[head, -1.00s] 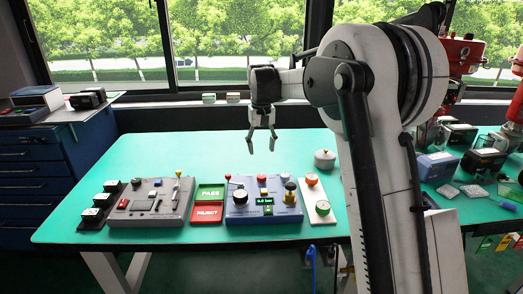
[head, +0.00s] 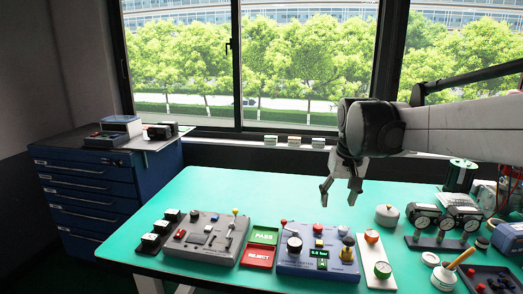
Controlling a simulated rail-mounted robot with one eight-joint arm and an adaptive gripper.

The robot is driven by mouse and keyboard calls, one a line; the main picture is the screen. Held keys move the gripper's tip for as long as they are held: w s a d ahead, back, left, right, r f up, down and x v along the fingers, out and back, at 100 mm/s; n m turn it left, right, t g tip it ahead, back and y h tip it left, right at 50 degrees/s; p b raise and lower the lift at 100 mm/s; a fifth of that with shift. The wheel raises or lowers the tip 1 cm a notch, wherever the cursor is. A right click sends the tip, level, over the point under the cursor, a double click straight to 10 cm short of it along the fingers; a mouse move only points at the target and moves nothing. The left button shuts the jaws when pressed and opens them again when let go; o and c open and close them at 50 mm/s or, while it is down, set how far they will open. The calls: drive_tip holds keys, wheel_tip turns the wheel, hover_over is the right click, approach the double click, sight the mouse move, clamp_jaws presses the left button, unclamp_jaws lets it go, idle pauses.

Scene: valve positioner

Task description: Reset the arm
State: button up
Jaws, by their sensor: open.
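My gripper (head: 340,191) hangs from the end of my arm, pointing down above the right part of the green table (head: 215,186). Its two dark fingers are apart with nothing between them. It is above and behind the blue control box (head: 290,262), clear of it. The box carries a black knob, a small green display, and a yellow-and-black part. A grey control box (head: 215,257) with a yellow-topped lever stands to the left.
Green PASS (head: 264,230) and red REJECT (head: 270,257) trays lie between the boxes. A blue drawer cabinet (head: 95,210) stands left. The table's back left is clear.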

drive_tip(key=s+f+t, duration=0.2)
drive_tip(key=s+f, duration=0.1)
drive_tip(key=s, duration=0.9)
drive_tip(key=s+f+t, duration=0.2)
drive_tip(key=s+f, duration=0.2)
drive_tip(key=s, duration=0.9)
drive_tip(key=shift+s, duration=0.15)
